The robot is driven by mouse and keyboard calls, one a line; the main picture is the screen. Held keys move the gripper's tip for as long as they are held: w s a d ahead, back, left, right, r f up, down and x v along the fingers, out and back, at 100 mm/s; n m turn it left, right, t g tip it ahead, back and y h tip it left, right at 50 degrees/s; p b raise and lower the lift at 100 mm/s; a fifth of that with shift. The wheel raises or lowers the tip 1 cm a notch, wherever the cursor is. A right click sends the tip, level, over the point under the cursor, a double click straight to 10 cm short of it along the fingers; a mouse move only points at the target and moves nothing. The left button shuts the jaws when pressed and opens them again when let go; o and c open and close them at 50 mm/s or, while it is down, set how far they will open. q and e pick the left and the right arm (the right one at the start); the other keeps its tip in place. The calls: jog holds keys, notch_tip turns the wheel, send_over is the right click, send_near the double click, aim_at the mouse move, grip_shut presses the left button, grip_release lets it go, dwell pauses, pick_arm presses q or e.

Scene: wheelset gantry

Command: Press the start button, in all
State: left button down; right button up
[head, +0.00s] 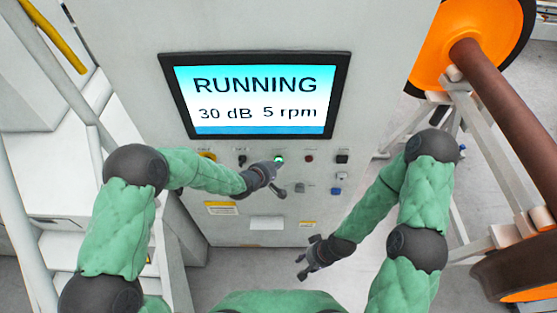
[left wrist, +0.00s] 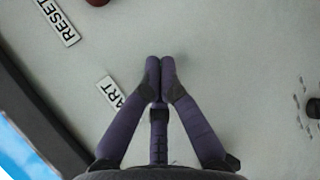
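The start button (head: 278,158), lit green, is on the front of the grey control cabinet (head: 228,222), below the screen (head: 262,98). The screen reads RUNNING, 30 dB and 5 rpm. My left gripper (head: 274,167) is at the start button. In the left wrist view its fingers (left wrist: 160,62) are shut together and hold nothing. A label ending in "ART" (left wrist: 112,92) shows beside them, partly covered. The button is not visible there, and I cannot tell whether the fingertips touch it. My right gripper (head: 303,263) is low in front of the cabinet, fingers apart, empty.
Other controls sit near the button: a red one (head: 309,158), a black one (head: 342,158) and a blue one (head: 336,191). A RESET label (left wrist: 58,22) shows in the left wrist view. A wheelset with an orange wheel (head: 447,52) and brown axle (head: 500,110) stands at right.

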pick_arm(q)
jog(key=shift+s, duration=0.65)
jog(key=shift+s+p, duration=0.3)
jog(key=shift+s, duration=2.25)
